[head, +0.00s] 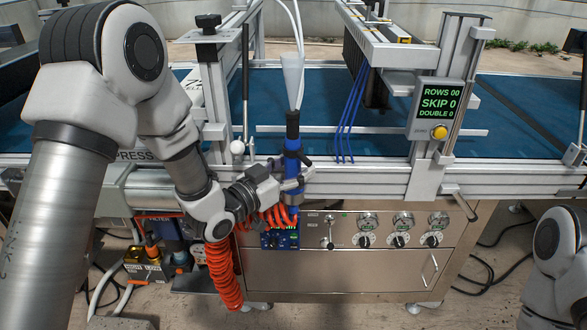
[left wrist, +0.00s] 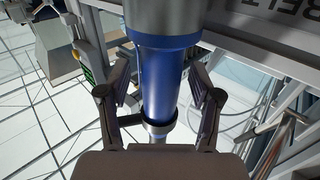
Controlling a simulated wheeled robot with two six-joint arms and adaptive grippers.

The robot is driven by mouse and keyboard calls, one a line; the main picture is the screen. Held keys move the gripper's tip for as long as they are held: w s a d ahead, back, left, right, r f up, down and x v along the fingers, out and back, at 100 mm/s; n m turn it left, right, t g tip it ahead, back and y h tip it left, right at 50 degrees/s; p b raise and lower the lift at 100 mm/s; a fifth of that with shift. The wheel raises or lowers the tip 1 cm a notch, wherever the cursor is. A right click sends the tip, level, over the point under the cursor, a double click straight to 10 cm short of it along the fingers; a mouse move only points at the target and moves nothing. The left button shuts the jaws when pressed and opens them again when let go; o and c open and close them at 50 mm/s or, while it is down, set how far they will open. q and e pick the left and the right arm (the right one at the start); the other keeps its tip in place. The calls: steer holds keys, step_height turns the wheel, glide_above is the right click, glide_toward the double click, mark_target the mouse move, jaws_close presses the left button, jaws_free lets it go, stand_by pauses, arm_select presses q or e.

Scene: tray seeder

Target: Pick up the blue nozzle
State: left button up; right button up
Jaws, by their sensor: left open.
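The blue nozzle (head: 292,166) stands upright at the front rail of the machine, with a black collar and a pale cone and hose above it. My left gripper (head: 297,177) is at the nozzle's body, its fingers open. In the left wrist view the blue nozzle (left wrist: 162,80) runs between the two open fingers of my left gripper (left wrist: 160,97); gaps show between the finger pads and the nozzle. A metal ring sits around the nozzle near the palm. My right gripper is out of view; only part of my right arm shows at the lower right.
Orange coiled hose (head: 222,272) hangs below my left wrist. A steel cabinet (head: 350,270) with gauges and knobs is under the rail. A lever with a white ball (head: 237,147) stands left of the nozzle. A display (head: 437,107) is at the right, and blue tubes (head: 350,115) hang between.

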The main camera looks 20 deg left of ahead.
mark_target(288, 121)
arm_select(q)
steer(key=shift+a, duration=0.1)
jaws_close()
step_height(288, 121, up, 12)
steer(key=p, duration=0.3)
steer(key=shift+f, duration=0.25)
steer(key=shift+r+p, duration=3.35)
steer(key=shift+r, duration=0.5)
steer(key=shift+s, duration=0.1)
steer(key=shift+f, duration=0.1)
